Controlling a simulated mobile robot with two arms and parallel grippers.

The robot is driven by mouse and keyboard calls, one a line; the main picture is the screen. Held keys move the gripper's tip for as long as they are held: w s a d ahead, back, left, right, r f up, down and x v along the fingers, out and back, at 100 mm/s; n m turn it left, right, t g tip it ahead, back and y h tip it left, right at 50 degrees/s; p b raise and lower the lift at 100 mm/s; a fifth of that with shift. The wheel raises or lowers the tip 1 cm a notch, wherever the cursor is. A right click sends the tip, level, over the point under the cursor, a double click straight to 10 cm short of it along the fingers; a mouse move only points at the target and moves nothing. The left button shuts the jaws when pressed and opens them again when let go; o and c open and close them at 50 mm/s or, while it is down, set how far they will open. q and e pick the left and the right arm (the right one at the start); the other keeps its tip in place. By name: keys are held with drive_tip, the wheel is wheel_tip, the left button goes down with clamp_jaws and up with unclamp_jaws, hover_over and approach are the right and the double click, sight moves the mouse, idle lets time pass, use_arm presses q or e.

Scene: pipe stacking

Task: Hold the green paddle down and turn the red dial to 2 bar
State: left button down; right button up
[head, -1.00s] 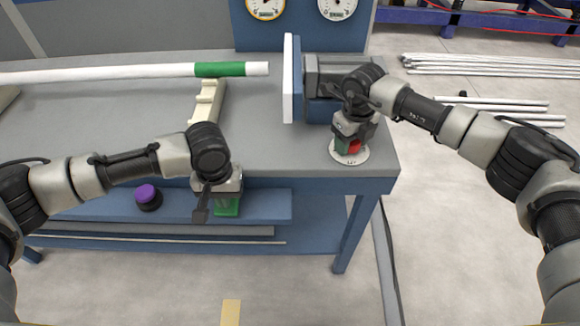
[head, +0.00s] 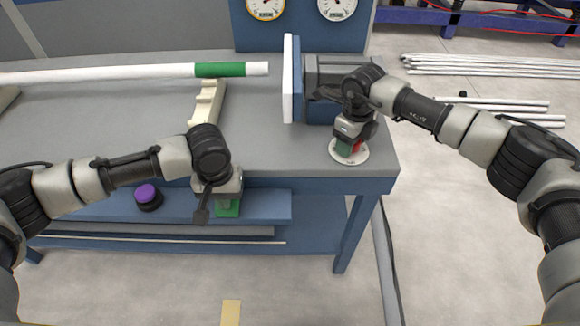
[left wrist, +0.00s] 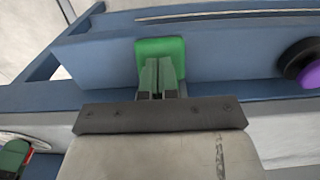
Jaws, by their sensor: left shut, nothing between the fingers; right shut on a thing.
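The green paddle (head: 232,212) is on the blue front shelf below the table edge. My left gripper (head: 226,201) is shut and empty, with its fingertips over the paddle. In the left wrist view the green-tipped fingers (left wrist: 160,72) are together against or just above the green paddle (left wrist: 160,46); I cannot tell how far it is pressed. The red dial (head: 357,146) stands on a round white scale plate (head: 349,158) near the table's front right corner. My right gripper (head: 347,143) is shut on the dial from above and hides most of it. The scale marks are too small to read.
A purple knob (head: 146,193) sits on the shelf left of my left gripper. A white pipe with a green band (head: 220,69) rests on a cream support (head: 207,103). A grey and blue fixture (head: 320,80) stands behind the dial. Two gauges (head: 265,6) are on the back panel.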

use_arm(q)
drive_tip(key=shift+s+f, duration=0.2)
drive_tip(key=shift+f, duration=0.15)
use_arm(e)
drive_tip(key=shift+a+n, duration=0.1)
drive_tip(key=shift+n, duration=0.2)
drive_tip(key=n, duration=0.3)
use_arm(q)
drive_tip(key=shift+w+r, duration=0.15)
drive_tip(key=shift+r, duration=2.1)
drive_tip(key=shift+a, duration=0.1)
use_arm(e)
drive_tip(key=o, duration=0.8)
drive_tip(key=shift+o, duration=0.2)
